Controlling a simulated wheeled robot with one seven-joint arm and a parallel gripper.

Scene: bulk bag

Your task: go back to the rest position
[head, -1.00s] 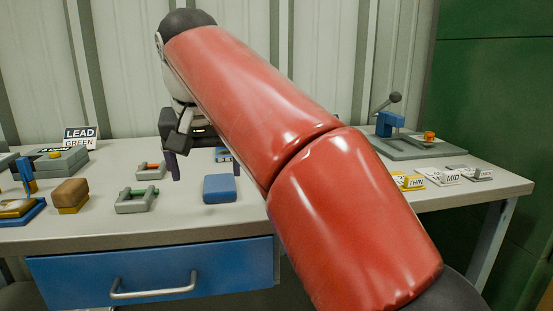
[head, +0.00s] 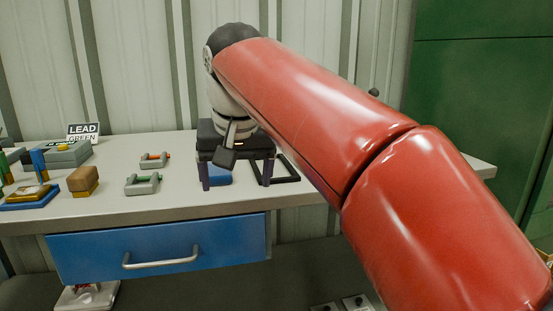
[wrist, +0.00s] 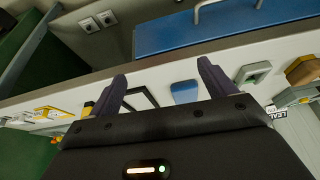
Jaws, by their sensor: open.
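My gripper (head: 237,182) is open and empty, with its two dark fingers pointing down in the head view. It hangs above or just in front of the bench top (head: 110,206), at the middle of the picture. Its fingers also show spread apart in the wrist view (wrist: 162,76). My red arm reaches in from the lower right and hides the right part of the bench. A blue block (head: 219,176) lies behind the fingers in the head view. It shows between the fingers in the wrist view (wrist: 184,92).
A black square frame (head: 287,179) lies right of the blue block. A blue drawer (head: 90,253) is below the bench top.

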